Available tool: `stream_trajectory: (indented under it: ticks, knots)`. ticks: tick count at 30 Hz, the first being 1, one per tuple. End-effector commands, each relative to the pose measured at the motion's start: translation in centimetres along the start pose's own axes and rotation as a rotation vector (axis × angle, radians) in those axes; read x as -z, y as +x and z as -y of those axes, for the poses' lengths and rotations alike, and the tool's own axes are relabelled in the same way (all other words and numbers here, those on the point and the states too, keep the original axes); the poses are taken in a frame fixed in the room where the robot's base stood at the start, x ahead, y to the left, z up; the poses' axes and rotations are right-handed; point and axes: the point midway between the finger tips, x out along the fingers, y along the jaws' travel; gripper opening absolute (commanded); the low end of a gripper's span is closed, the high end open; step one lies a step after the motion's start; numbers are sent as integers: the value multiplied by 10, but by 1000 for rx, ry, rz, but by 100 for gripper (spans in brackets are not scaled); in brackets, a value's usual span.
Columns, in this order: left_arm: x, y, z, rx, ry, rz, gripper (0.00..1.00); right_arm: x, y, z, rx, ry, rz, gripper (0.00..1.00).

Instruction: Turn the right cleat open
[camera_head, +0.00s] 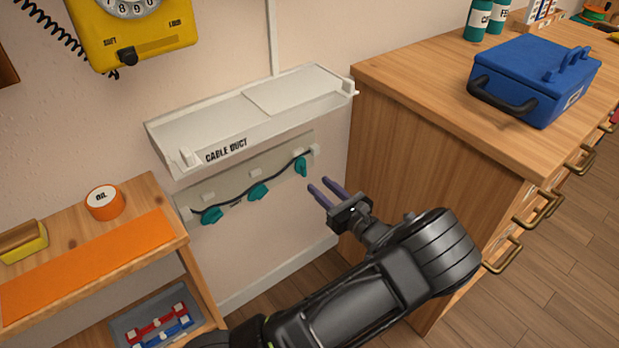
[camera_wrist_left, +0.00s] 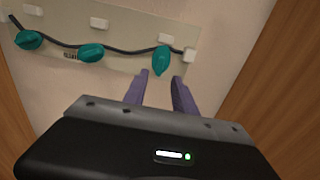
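The right cleat (camera_head: 301,167) is a small teal piece at the right end of a pale strip on the wall, under the cable duct. It stands upright, with the black cable running past it. It also shows in the left wrist view (camera_wrist_left: 161,60). The middle cleat (camera_head: 258,191) and the left cleat (camera_head: 211,215) are teal too and lie more sideways. My left gripper (camera_head: 321,186) is open and empty, its two purple fingers pointing at the wall just right of and below the right cleat, apart from it. My right gripper is not in view.
The white cable duct (camera_head: 235,115) juts out above the cleats. A wooden cabinet (camera_head: 430,165) with a blue toolbox (camera_head: 535,80) on top stands close on the right. A wooden shelf (camera_head: 160,205) stands on the left. A yellow phone (camera_head: 130,35) hangs above.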

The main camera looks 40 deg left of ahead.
Motion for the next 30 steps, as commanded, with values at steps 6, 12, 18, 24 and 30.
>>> stream_trajectory:
  ticks: [6, 12, 18, 24, 30]
  knots:
    - [3, 35, -1, -3, 0, 0, 33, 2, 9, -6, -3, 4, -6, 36]
    - [1, 55, 0, -1, -1, -1, 33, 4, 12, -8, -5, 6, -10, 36]
    - [0, 57, 0, 0, 0, -1, 33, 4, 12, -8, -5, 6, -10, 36]
    - [0, 57, 0, 0, 0, -1, 25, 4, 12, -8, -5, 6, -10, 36]
    - [1, 57, 0, 0, 0, -1, 8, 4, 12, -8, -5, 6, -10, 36]
